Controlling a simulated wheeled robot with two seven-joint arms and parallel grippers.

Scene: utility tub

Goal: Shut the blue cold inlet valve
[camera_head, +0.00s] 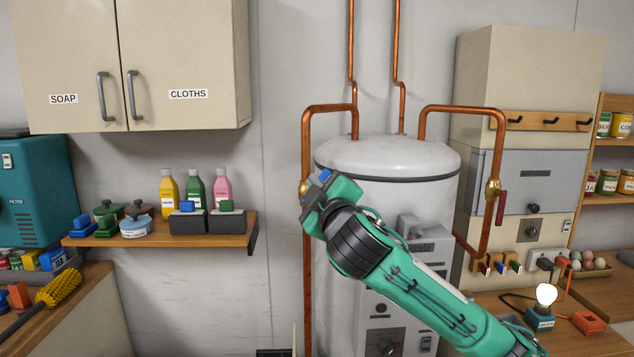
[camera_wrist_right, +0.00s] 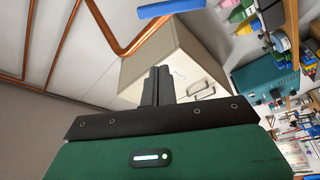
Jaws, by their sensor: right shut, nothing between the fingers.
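The blue valve lever (camera_head: 325,174) shows in the head view as a small blue piece at the end of my right gripper (camera_head: 318,192), which hides most of it. The brass valve body (camera_head: 303,187) sits on the left copper pipe, just left of the gripper. In the right wrist view a blue bar (camera_wrist_right: 170,9), likely this lever, crosses the top edge, beyond and apart from the fingertips in the picture. My right gripper (camera_wrist_right: 158,80) is shut and empty there. Contact with the lever cannot be told. My left gripper is out of view.
A white tank (camera_head: 385,155) stands behind my right arm. The right copper pipe has another brass valve with a red lever (camera_head: 502,207) hanging down. A shelf (camera_head: 160,238) with bottles and pots is at left, below a wall cupboard (camera_head: 185,60).

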